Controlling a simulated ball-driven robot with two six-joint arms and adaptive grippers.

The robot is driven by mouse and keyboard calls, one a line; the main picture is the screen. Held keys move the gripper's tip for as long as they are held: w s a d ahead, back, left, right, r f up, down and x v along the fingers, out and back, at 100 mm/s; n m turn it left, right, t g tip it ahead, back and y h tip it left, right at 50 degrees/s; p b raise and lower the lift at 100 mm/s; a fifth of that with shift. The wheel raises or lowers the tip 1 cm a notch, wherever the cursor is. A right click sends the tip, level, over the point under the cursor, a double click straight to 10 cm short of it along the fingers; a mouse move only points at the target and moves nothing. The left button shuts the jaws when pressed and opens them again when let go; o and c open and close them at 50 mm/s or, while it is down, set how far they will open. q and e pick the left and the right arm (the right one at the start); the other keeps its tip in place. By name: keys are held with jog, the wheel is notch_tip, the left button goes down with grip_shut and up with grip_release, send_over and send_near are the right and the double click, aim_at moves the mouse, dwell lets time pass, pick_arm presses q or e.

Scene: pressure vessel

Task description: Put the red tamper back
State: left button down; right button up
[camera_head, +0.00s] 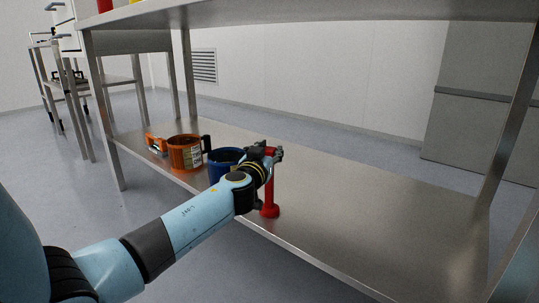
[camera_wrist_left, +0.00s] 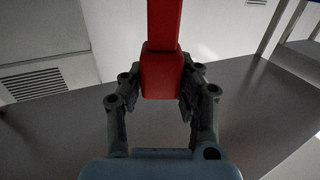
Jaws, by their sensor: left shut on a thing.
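The red tamper (camera_head: 269,195) stands upright at the lower shelf of the steel table, near its front edge. Its wider foot is at the bottom and its upper part is between the fingers. My left gripper (camera_head: 272,153) is shut on it near its top. In the left wrist view the red tamper (camera_wrist_left: 162,70) runs up out of the picture between the two fingers of my left gripper (camera_wrist_left: 160,90). Whether the foot touches the shelf or hangs just above it, I cannot tell. My right gripper is not in view.
On the lower shelf (camera_head: 370,220), an orange mug-like container (camera_head: 185,153) stands at the left and a blue one (camera_head: 222,160) sits partly behind my gripper. A small orange item (camera_head: 155,143) lies further left. The shelf's right side is clear. The upper shelf (camera_head: 300,12) hangs overhead.

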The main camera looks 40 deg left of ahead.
pick_arm(q)
jog(key=shift+r, duration=0.15)
jog(key=shift+f, duration=0.2)
jog(key=c, duration=1.4)
grip_release()
jog(key=shift+f, duration=0.1)
jog(key=o, duration=0.4)
jog(key=shift+o, duration=0.2)
jog(key=shift+r, duration=0.2)
jog(key=shift+r, duration=0.15)
jog(key=s+d+f+m+g+h, duration=0.1)
jog(key=s+d+f, duration=0.3)
jog(key=s, duration=1)
jog(key=s+d+f+m+g+h, duration=0.2)
jog(key=s+d+f, duration=0.3)
jog(key=s, duration=0.9)
jog(key=s+d+f+m+g+h, duration=0.2)
jog(key=s+d, duration=0.5)
jog(key=s, duration=0.7)
notch_tip(320, 180, down, 3)
jog(key=shift+g+h, duration=0.6)
jog(key=shift+g, duration=0.5)
